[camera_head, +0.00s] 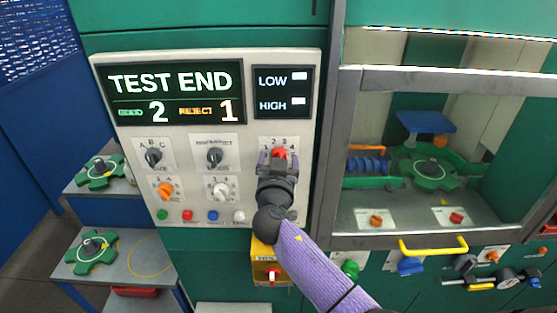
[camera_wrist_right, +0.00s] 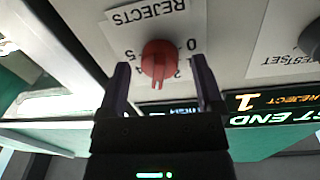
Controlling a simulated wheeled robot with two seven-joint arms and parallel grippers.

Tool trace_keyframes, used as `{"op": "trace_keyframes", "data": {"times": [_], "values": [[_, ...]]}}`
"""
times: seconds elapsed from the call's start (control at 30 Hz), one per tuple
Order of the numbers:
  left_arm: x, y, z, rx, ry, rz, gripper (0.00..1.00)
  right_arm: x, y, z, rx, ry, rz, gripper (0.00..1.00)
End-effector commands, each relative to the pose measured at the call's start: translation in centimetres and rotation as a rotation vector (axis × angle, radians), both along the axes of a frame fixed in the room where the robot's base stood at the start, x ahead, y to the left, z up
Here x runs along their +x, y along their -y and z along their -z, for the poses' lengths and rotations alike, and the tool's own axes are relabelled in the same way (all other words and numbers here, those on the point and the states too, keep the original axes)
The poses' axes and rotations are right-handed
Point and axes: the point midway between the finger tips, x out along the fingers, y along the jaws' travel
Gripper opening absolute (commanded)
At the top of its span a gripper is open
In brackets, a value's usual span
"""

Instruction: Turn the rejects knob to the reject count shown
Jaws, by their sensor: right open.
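The rejects knob (camera_head: 279,153) is red and sits on the light control panel (camera_head: 310,120), on a white plate with numbers around it. In the right wrist view the knob (camera_wrist_right: 157,62) shows upside down under the word REJECTS; I cannot tell surely which number it points to. The display (camera_head: 175,93) reads TEST END, with a 2 and REJECT 1. My right gripper (camera_head: 278,161) is open, its fingers on either side of the knob; in the right wrist view the gripper (camera_wrist_right: 160,72) shows gaps beside the knob. My left gripper is not in view.
Black knobs (camera_head: 154,157) (camera_head: 215,157), an orange knob (camera_head: 166,189) and a white knob (camera_head: 221,191) share the panel. Coloured buttons (camera_head: 187,215) line its lower edge. A metal-framed window (camera_head: 440,80) stands close to the right, with a yellow handle (camera_head: 433,247) below.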

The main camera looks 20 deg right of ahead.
Motion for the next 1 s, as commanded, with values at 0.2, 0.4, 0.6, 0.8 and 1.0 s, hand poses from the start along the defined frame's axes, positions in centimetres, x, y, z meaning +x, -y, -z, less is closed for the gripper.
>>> {"op": "trace_keyframes", "data": {"times": [0.2,0.4,0.6,0.8,1.0], "values": [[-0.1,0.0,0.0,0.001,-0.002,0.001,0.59,0.0,0.0,0.0,0.0,-0.001,0.0,0.53],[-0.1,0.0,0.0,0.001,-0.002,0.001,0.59,0.0,0.0,0.0,0.0,-0.001,0.0,0.11],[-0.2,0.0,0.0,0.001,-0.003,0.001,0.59,0.0,0.0,0.0,-0.002,-0.002,0.0,0.0],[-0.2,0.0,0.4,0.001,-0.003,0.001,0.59,0.0,0.0,0.2,-0.044,-0.014,0.0,0.0],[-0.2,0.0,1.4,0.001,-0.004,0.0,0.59,-0.1,0.0,0.3,-0.162,-0.047,0.0,0.0]]}}
